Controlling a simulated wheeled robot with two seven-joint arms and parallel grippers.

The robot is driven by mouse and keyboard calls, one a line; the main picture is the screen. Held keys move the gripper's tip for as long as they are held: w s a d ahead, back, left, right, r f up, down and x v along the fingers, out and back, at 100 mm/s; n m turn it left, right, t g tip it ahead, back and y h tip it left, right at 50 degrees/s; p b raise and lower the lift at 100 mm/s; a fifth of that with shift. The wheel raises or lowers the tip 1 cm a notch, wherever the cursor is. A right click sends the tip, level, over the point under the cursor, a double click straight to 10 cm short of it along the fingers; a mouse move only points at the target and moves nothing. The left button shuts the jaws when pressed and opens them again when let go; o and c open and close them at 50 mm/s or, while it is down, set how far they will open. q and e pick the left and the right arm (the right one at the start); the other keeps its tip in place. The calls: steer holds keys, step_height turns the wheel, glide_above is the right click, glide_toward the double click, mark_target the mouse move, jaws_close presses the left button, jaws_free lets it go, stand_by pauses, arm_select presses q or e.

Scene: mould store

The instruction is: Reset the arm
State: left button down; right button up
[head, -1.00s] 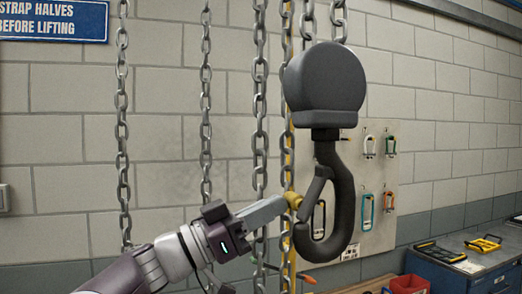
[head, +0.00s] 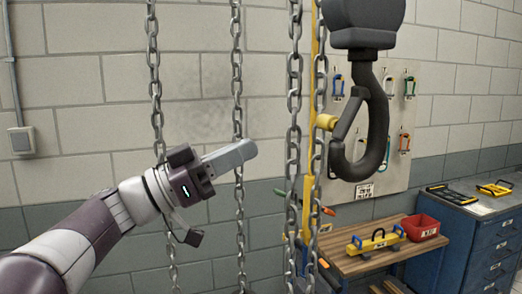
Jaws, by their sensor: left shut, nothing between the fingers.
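My left gripper (head: 238,154) reaches in from the left with its fingers together and nothing between them. It is in front of the hanging chains, left of the hook and clear of it. A large black crane hook (head: 376,125) hangs at the upper right under a dark block (head: 364,22) that the top edge cuts off. The latch lies across the hook's mouth. My right gripper does not show.
Several chains (head: 294,130) hang around my gripper and left of the hook. Behind is a pegboard (head: 398,150) with coloured shackles. A wooden bench (head: 355,262) holds a yellow tool (head: 376,241) and a red bin (head: 419,228). A blue cabinet (head: 470,240) stands at the right.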

arm_select(q)
steer(key=w+a+f+n+t+y, duration=0.95)
steer(key=a+t+y, duration=0.2)
steer(key=y, duration=0.25)
steer(key=a+f+n+g+y, duration=0.1)
steer(key=a+f+g+y, duration=0.15)
steer(key=f, duration=0.45)
steer(key=a+f+n+g+y, duration=0.2)
steer(key=a+f+y, duration=0.15)
steer(key=f, duration=0.35)
steer(key=s+f+g+y, duration=0.2)
steer(key=s+f+g, duration=0.45)
steer(key=f, duration=0.65)
steer(key=s+d+f+g, duration=0.2)
steer(key=s+f, duration=0.4)
steer(key=s, duration=0.3)
steer(key=s+d+f+g+h, duration=0.1)
steer(key=s+f+g, duration=0.4)
steer(key=s, duration=0.5)
step_height(320, 180, down, 2)
steer(key=shift+d+f+n, duration=0.1)
steer(key=shift+d+n, duration=0.25)
steer(key=shift+d, duration=0.55)
